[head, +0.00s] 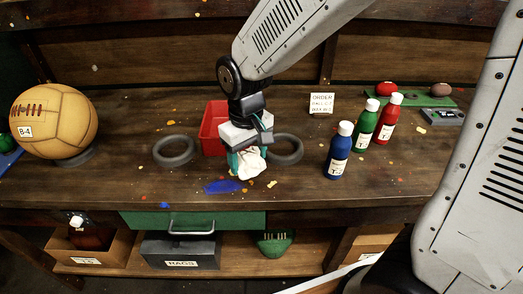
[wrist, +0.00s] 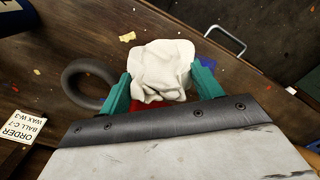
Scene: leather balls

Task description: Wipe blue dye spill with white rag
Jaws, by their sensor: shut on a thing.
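My gripper (head: 246,160) is shut on a crumpled white rag (head: 251,163). In the wrist view the rag (wrist: 161,70) sits between the two teal fingers of my gripper (wrist: 160,88). The blue dye spill (head: 222,187) is a flat patch on the bench near its front edge, just left of and in front of the rag in the head view. A small part of the blue spill (wrist: 206,68) shows beside the rag in the wrist view. I cannot tell whether the rag touches the bench.
A red bin (head: 212,128) stands behind my gripper, between two dark rings (head: 174,151) (head: 287,149). Blue (head: 338,152), green (head: 364,127) and red (head: 388,120) bottles stand at right. A ball (head: 54,122) rests at left. A drawer handle (head: 192,227) juts below the front edge.

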